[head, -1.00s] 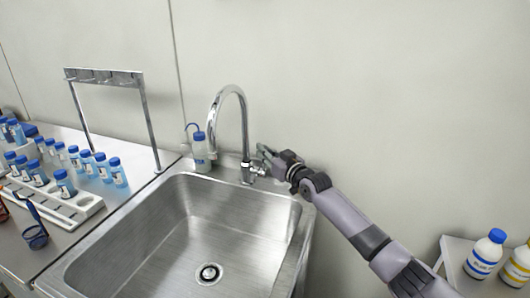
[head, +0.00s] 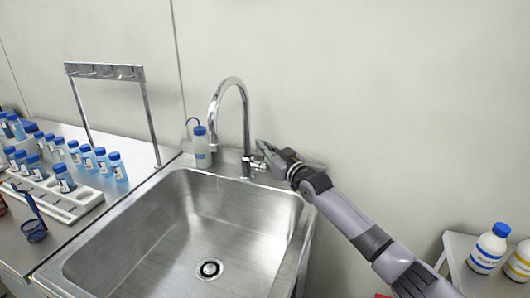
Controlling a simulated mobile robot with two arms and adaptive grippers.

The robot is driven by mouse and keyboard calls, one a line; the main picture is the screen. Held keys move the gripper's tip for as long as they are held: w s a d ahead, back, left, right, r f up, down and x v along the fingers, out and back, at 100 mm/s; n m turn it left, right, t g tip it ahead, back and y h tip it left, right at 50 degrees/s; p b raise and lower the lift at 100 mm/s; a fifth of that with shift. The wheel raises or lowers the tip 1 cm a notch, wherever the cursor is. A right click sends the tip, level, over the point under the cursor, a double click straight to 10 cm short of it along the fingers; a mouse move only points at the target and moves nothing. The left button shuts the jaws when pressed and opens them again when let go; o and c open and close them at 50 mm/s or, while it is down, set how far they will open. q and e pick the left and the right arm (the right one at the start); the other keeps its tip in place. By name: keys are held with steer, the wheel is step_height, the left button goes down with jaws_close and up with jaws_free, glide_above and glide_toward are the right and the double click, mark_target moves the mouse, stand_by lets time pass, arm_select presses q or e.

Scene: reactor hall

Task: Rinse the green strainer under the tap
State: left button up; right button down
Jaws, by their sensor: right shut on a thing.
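The chrome tap (head: 245,125) stands at the back rim of the steel sink (head: 170,250), its gooseneck spout curving over the basin. My right gripper (head: 263,151) is shut on the tap's small side handle (head: 256,165), at the right of the tap's base. Its fingers partly cover the handle. I cannot tell for sure whether water runs from the spout. The green strainer is not in view. A dark blue strainer (head: 36,233) lies on the counter at the left. My left gripper is not in view.
A blue-capped wash bottle (head: 202,150) stands left of the tap. A metal hook rack (head: 105,72) stands on the left counter behind a white rack (head: 75,205) with several blue-capped bottles. Labelled bottles (head: 488,250) stand on a right-hand surface. The basin is empty.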

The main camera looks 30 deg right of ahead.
steer(key=c, duration=1.7)
jaws_free()
steer(key=s+d, duration=0.1)
steer(key=s, duration=1.1)
steer(key=shift+d+f, duration=0.4)
steer(key=shift+f, duration=0.05)
steer(key=shift+w, duration=0.1)
